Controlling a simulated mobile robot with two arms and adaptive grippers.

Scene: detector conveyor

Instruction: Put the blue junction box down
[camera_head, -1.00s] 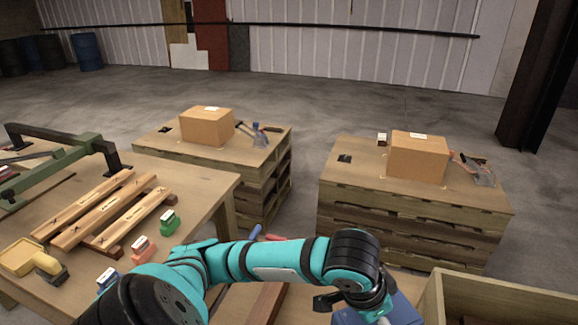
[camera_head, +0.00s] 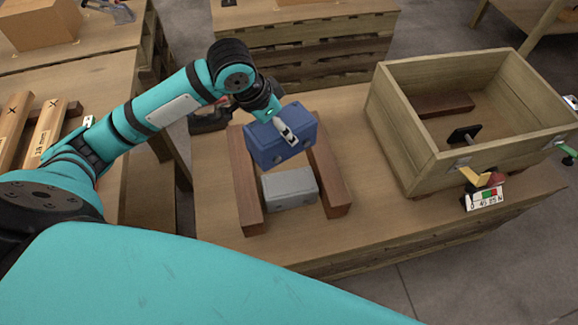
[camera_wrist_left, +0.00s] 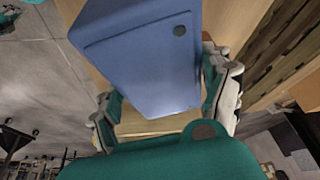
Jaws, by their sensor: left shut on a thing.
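The blue junction box (camera_head: 270,146) is in my left gripper (camera_head: 282,128), which is shut on it. In the head view the box hangs at a slight tilt over the gap between two brown wooden blocks, above and behind a grey box (camera_head: 290,188). In the left wrist view the blue box (camera_wrist_left: 145,50) fills the middle, with the fingers of my left gripper (camera_wrist_left: 165,98) on both sides. Whether its underside touches anything is hidden.
The brown blocks, left (camera_head: 245,185) and right (camera_head: 328,180), lie on a wooden table (camera_head: 215,215). An open wooden crate (camera_head: 425,165) stands on the right, with a brown block and a black item inside. Bare tabletop lies around the blocks.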

